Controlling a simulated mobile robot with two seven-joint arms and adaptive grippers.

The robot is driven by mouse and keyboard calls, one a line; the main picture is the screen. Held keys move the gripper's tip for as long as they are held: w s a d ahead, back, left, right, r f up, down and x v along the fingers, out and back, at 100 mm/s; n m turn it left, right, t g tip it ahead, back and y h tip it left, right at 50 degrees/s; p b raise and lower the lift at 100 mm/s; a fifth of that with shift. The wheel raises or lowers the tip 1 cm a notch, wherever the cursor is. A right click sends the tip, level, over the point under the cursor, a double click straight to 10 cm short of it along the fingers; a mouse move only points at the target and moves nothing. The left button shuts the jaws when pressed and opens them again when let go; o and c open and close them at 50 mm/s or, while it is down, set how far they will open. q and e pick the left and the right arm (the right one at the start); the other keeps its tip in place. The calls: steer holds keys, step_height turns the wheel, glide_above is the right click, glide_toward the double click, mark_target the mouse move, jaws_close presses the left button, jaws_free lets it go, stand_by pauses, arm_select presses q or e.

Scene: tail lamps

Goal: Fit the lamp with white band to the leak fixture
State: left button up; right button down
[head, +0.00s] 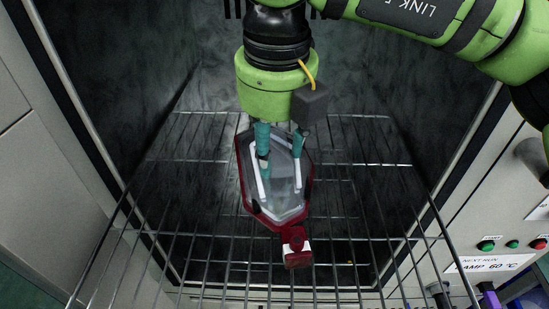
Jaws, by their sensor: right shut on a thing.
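A tail lamp (275,205) with a red rim, a clear grey face and pale strips is in the middle of the head view. A small red part with a white band (298,248) shows at its lower end; I cannot tell whether it is joined to the lamp. My right gripper (280,150), with teal fingers, comes down from above and is shut on the lamp's upper part. The lamp is over a wire rack; I cannot tell whether it touches the wires. My left gripper is out of view. No leak fixture can be made out.
The wire rack (180,215) spans an open chamber with dark walls on both sides and behind. A control panel (500,225) with green and red buttons and a label reading 60 °C stands at the right. The rack around the lamp is bare.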

steer(key=shift+d+r+b, duration=0.3)
steer(key=shift+r+b, duration=0.15)
steer(key=shift+r, duration=0.2)
steer(key=shift+d+r+b, duration=0.25)
steer(key=shift+r+b, duration=0.2)
steer(key=shift+r, duration=0.15)
steer(key=d+r+b, duration=0.1)
steer(key=d, duration=0.1)
steer(key=d+r+b, duration=0.1)
steer(key=shift+d+r, duration=0.2)
steer(key=shift+d, duration=0.2)
steer(key=d+r, duration=0.4)
steer(key=d, duration=0.2)
steer(key=shift+d+r, duration=0.2)
steer(key=shift+d, duration=0.2)
